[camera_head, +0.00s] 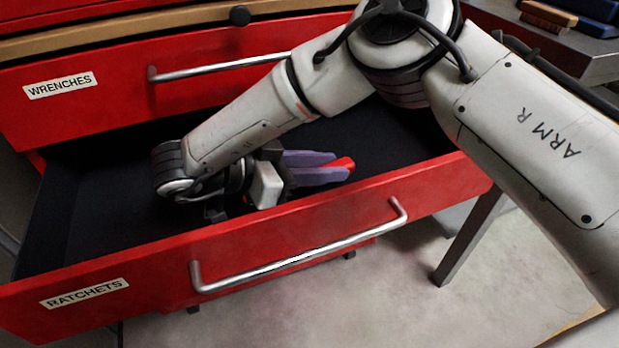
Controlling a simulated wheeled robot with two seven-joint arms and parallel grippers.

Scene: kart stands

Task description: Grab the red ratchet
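The red ratchet (342,164) shows only as a short red piece inside the open drawer marked RATCHETS, near its front wall. The rest of it is hidden by my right gripper. My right gripper (324,166) is down in the drawer, pointing right, with its two purple fingers on either side of the red piece. Little gap shows between the fingers, and I cannot tell whether they press on it. My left gripper is not in view.
The drawer's red front wall (150,268) with a metal handle (300,256) stands close in front of my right gripper. The WRENCHES drawer (120,98) above is behind it. Dark drawer floor is bare at the left. A grey table (570,50) is at upper right.

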